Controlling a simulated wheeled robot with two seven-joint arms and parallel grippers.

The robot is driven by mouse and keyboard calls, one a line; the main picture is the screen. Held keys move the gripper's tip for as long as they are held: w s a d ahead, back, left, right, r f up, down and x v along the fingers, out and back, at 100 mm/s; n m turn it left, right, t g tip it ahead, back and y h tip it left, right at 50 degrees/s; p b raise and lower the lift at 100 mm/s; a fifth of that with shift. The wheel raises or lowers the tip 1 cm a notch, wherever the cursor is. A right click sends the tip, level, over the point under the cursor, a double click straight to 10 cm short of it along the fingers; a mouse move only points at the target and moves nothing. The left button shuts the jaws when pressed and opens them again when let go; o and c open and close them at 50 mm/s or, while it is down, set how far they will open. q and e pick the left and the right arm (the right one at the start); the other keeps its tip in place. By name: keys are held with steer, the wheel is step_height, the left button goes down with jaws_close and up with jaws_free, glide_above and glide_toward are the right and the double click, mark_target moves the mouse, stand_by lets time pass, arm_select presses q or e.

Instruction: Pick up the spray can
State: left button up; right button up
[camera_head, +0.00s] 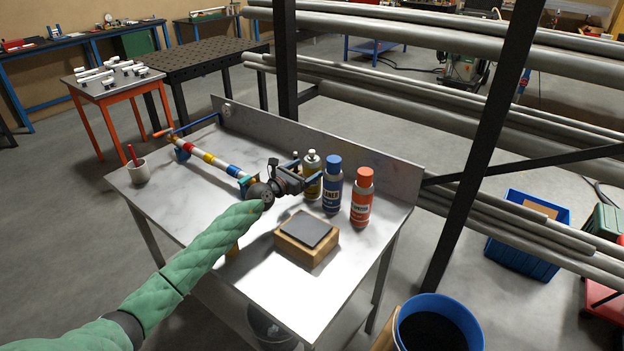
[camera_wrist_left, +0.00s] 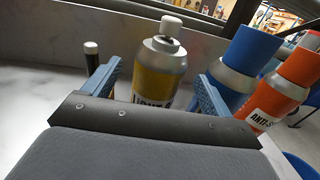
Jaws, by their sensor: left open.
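Several cans stand in a row on the grey metal table (camera_head: 190,235). One is a yellow can with a silver top and white cap (camera_head: 312,178), which also shows in the left wrist view (camera_wrist_left: 160,65). To its right stand a blue-capped can (camera_head: 332,185) and an orange-capped can (camera_head: 361,198). My left gripper (camera_head: 299,178) is open beside the yellow can. In the left wrist view the two blue fingers (camera_wrist_left: 155,88) lie to either side of the yellow can's lower part, with no visible grip. The can's base is hidden. My right gripper is not in view.
A wooden block with a dark top (camera_head: 307,238) sits in front of the cans. A raised back panel (camera_head: 385,167) edges the table behind the cans.

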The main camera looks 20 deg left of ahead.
mark_target(316, 163)
arm_select(q)
steer(key=shift+x, duration=2.8)
steer(key=c, duration=1.7)
